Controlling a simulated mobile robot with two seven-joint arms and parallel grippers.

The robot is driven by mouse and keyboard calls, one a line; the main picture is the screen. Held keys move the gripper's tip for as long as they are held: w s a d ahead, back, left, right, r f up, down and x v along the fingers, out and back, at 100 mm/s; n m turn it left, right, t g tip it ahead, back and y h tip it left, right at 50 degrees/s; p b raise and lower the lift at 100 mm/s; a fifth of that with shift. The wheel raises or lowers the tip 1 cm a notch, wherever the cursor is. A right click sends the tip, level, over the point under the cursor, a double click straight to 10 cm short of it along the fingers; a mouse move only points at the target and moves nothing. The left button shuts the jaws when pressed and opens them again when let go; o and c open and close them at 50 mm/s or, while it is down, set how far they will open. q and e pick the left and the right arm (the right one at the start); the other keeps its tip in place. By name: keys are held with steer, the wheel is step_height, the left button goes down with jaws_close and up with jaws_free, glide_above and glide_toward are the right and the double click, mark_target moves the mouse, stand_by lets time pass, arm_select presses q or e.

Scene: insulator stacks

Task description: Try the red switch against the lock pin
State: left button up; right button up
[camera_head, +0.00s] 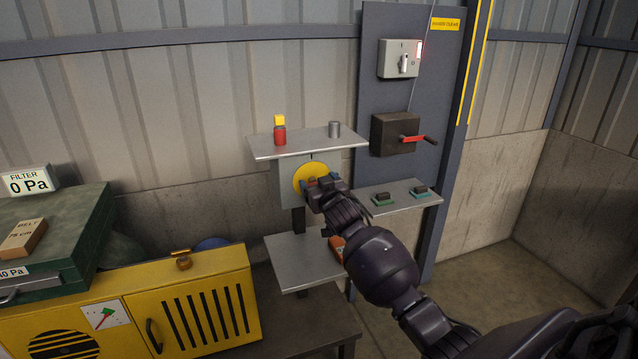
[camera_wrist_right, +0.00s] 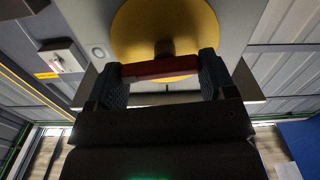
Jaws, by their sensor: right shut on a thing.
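The red switch (camera_wrist_right: 160,68) is a red bar on a short dark shaft in front of a round yellow disc (camera_wrist_right: 150,25) in the wrist view. The disc (camera_head: 305,172) also shows in the head view, on a grey plate under the upper shelf. My right gripper (camera_head: 322,186) is at the disc. Its two fingers (camera_wrist_right: 162,72) are shut on the ends of the red bar, which lies nearly level. In the head view the hand hides most of the bar. I cannot make out a lock pin for certain. My left gripper is out of view.
The upper shelf (camera_head: 300,147) holds a red cylinder with a yellow block (camera_head: 279,120) and a grey cylinder (camera_head: 335,129). A right shelf (camera_head: 405,205) carries two small dark blocks. A lower shelf (camera_head: 290,265) and a red crank (camera_head: 415,138) are near. A yellow cabinet (camera_head: 200,270) stands left.

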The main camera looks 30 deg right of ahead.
steer(key=o, duration=0.9)
steer(key=shift+s, duration=0.1)
steer(key=v, duration=1)
steer(key=shift+s+a, duration=0.15)
steer(key=shift+s, duration=0.1)
